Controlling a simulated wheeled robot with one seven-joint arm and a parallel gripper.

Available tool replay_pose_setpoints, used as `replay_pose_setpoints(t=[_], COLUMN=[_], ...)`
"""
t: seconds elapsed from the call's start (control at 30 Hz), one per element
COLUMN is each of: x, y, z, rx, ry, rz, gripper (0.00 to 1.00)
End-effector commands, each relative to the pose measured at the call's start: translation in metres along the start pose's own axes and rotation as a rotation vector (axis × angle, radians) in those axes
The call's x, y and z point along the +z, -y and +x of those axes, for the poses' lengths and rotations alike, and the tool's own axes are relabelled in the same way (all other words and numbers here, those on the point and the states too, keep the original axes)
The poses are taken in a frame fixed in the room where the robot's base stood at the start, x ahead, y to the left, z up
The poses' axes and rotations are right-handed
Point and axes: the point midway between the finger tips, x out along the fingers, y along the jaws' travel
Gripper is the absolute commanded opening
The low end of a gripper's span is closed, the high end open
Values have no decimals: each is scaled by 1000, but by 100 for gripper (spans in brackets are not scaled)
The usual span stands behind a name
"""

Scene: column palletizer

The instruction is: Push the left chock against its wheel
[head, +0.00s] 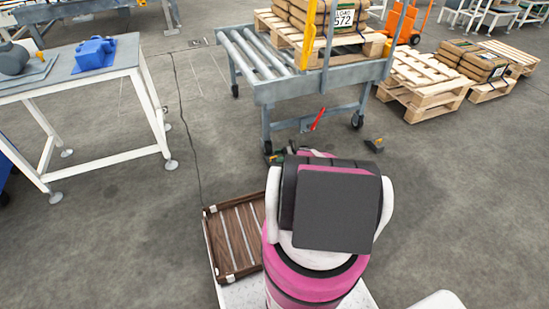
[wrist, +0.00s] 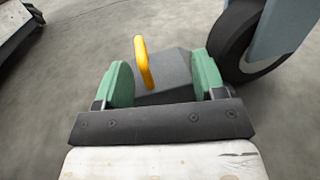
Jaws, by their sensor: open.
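In the wrist view, the left chock (wrist: 172,68) is a dark grey wedge-shaped block with a yellow handle (wrist: 142,62), resting on the floor. My gripper (wrist: 164,78) is open, with its green pads on either side of the chock. I cannot tell whether either pad touches it. The dark caster wheel (wrist: 232,42) stands just beyond the right pad, which hides any gap between chock and wheel. In the head view, my arm covers most of this spot; the wheel (head: 268,147) shows at the foot of the conveyor's left leg.
The conveyor (head: 280,85) carries a loaded pallet (head: 345,42). Another chock (head: 374,145) lies by its right wheel (head: 357,120). A red lever (head: 318,119) hangs under the frame. A white-legged table (head: 110,65) stands left. Floor between table and conveyor is mostly clear.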

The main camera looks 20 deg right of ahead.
Motion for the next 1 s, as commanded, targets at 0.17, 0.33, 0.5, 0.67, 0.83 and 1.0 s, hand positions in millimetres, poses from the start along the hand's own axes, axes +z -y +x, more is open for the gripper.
replay_pose_setpoints(t=[0.17, 0.33, 0.5, 0.67, 0.83, 1.0], x=[-1, -2, -1, -1, -1, -1], y=[2, 2, 1, 1, 1, 1], z=[-37, -62, -75, -78, -77, -77], rx=[-2, -2, -1, -1, -1, -1], ry=[0, -1, -1, -1, -1, -1], rz=[0, 0, 0, 0, 0, 0], gripper=[64, 64, 64, 64, 64, 64])
